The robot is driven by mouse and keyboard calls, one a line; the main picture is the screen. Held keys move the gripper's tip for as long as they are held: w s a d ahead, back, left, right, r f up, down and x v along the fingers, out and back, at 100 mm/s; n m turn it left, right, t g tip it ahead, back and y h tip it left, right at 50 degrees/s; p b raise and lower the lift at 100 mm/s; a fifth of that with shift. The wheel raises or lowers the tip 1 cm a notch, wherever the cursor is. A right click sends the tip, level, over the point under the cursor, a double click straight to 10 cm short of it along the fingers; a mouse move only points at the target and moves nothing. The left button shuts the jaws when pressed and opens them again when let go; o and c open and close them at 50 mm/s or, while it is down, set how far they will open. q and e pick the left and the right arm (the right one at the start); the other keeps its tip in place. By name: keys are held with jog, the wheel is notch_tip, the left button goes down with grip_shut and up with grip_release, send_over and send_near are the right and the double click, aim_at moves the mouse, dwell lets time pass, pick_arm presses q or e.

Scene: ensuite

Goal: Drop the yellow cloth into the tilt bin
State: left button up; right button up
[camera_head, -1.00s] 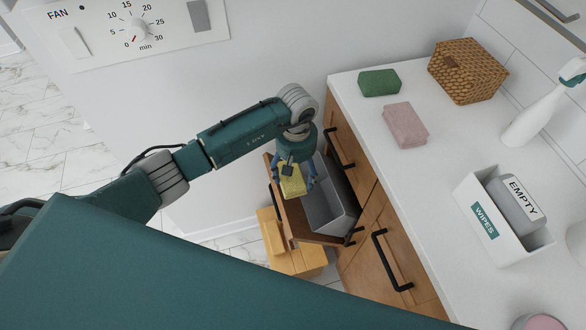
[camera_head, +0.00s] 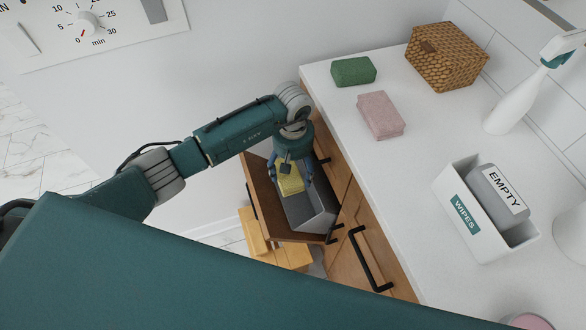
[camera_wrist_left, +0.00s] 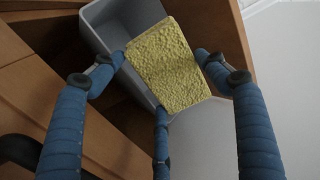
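The yellow cloth (camera_head: 290,179) is a small textured block held between the blue fingers of my left gripper (camera_head: 289,174). In the left wrist view the cloth (camera_wrist_left: 168,65) has a fingertip at each side edge and a third finger below. The tilt bin (camera_head: 265,212) is a wooden front tipped out from the cabinet, with a grey liner (camera_head: 318,214) inside. The cloth is over the liner's opening and covers part of it. The grey liner wall (camera_wrist_left: 103,27) shows behind the cloth in the wrist view. My right gripper is not in view.
A wooden step stool (camera_head: 259,235) stands below the bin. The white counter (camera_head: 400,190) to the right holds a green sponge-like block (camera_head: 353,71), a pink one (camera_head: 380,115), a wicker basket (camera_head: 446,57), a spray bottle (camera_head: 522,92) and a wipes box (camera_head: 462,212).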

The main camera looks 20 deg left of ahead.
pick_arm(q)
jog(key=o, duration=0.5)
jog(key=shift+c, duration=0.2)
notch_tip(320, 180, up, 12)
jog(key=shift+w+d+r, duration=0.15)
jog(key=shift+r, duration=0.1)
jog(key=shift+f, duration=0.2)
dwell(0.3)
